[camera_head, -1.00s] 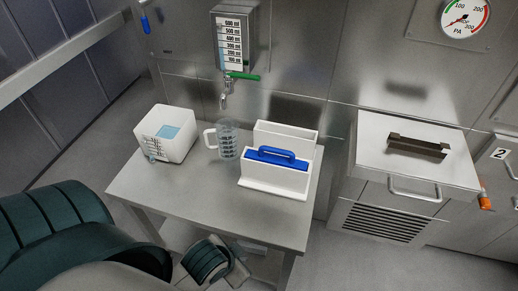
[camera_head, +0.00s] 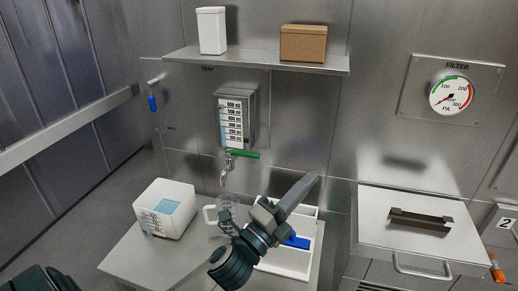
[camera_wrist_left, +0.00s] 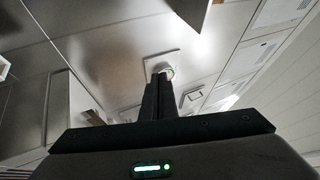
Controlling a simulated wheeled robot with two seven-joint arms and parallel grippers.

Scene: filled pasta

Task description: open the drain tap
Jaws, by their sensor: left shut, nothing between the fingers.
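A tap (camera_head: 226,176) with a green lever (camera_head: 243,154) hangs under a wall-mounted measuring tank (camera_head: 236,117); the lever points sideways to the right. Another small fitting with a blue handle (camera_head: 152,103) hangs on the wall at the left; I cannot tell which is the drain tap. My left gripper (camera_head: 312,179) is shut and empty, raised in front of the table, right of and apart from the green lever. In the left wrist view its fingers (camera_wrist_left: 163,76) are together, pointing at the metal wall. My right gripper is out of view.
A clear jug (camera_head: 227,212), partly hidden by my arm, stands below the spout. A white container (camera_head: 167,208) with a blue patch is to its left. A white caddy (camera_head: 283,262) with a blue handle is behind my arm. A shelf (camera_head: 255,63) overhangs the tank.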

